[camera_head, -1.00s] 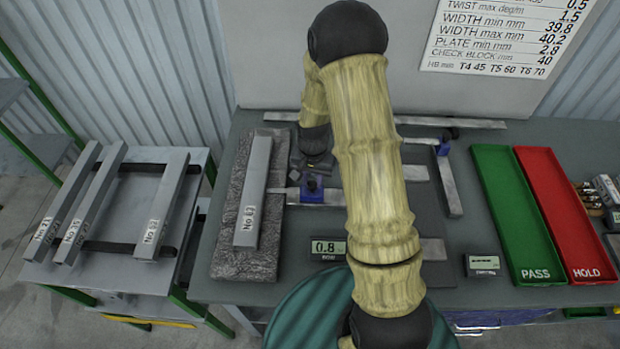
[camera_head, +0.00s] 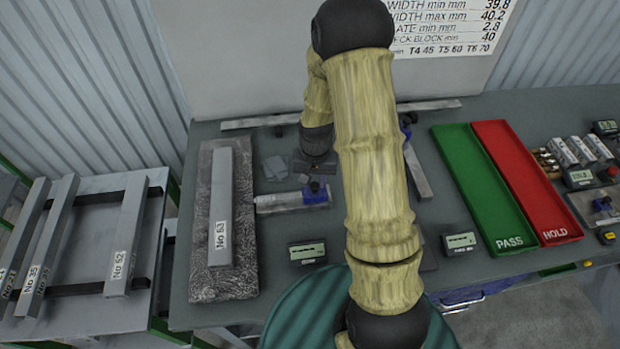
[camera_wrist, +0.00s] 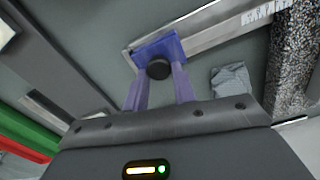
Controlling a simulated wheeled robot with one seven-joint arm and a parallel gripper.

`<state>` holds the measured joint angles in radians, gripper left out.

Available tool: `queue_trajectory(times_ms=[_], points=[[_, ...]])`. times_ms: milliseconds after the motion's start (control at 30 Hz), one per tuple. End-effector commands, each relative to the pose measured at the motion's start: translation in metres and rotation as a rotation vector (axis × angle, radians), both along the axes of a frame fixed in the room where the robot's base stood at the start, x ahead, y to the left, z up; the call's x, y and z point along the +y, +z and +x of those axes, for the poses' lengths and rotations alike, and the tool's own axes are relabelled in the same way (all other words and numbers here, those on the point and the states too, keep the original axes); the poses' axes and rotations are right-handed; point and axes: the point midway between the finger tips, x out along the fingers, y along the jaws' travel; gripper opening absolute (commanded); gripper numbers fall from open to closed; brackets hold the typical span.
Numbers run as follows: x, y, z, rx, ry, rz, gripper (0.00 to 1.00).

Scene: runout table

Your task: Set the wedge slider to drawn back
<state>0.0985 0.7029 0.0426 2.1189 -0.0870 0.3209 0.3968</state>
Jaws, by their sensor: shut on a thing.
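The wedge slider is a blue block (camera_head: 318,195) with a dark knob, on a flat steel bar (camera_head: 278,201) lying across the table. In the head view it sits near the bar's right end. In the wrist view the blue slider (camera_wrist: 168,47) and its round black knob (camera_wrist: 158,69) are close in front of my gripper (camera_wrist: 159,84). The two fingers stand either side of the knob and are shut on the slider. In the head view my gripper (camera_head: 315,168) is over the slider; its fingertips are hard to make out.
A dark stone slab (camera_head: 212,285) bearing bar No 63 (camera_head: 221,210) lies left of the slider. A small display (camera_head: 307,252) is in front. Right of my arm are a second display (camera_head: 460,241), a green PASS tray (camera_head: 465,150) and a red HOLD tray (camera_head: 500,135).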

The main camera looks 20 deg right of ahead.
Motion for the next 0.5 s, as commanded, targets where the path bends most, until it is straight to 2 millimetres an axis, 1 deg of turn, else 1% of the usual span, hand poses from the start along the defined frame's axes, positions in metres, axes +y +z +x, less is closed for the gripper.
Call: queue_trajectory(times_ms=[333,367,433,467,500], points=[[-0.0036,-0.0002,-0.0019,0.003,0.001,-0.001,0.0],[-0.0038,-0.0002,-0.0018,0.003,0.001,-0.001,0.3],[-0.0041,-0.0002,-0.0019,0.003,0.0,-0.001,0.44],[-0.004,-0.0002,-0.0018,0.003,0.0,-0.001,0.48],[-0.004,-0.0002,-0.0017,0.003,-0.001,-0.001,0.48]])
